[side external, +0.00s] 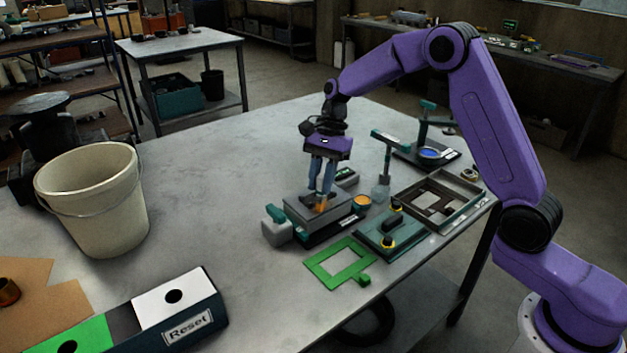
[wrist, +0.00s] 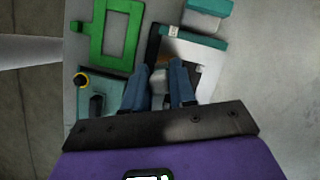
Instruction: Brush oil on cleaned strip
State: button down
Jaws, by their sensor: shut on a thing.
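My gripper (side external: 321,192) points down over a grey block (side external: 302,212) with teal parts at its end and base. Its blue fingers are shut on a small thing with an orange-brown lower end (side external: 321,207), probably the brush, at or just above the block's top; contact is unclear. In the wrist view, a pale piece (wrist: 160,80) shows between the fingers (wrist: 172,82), beside the block's light top (wrist: 207,60). A small cup with orange contents (side external: 361,202) stands right of the block. I cannot make out a separate strip or oil film.
A green frame (side external: 322,266) lies in front. A bucket (side external: 98,205) and Reset box (side external: 190,330) stand left. The left middle table (side external: 210,190) is clear.

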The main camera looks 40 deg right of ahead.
jog(key=shift+d, duration=3.55)
jog(key=shift+a, duration=5.1)
notch_tip(320, 180, up, 8)
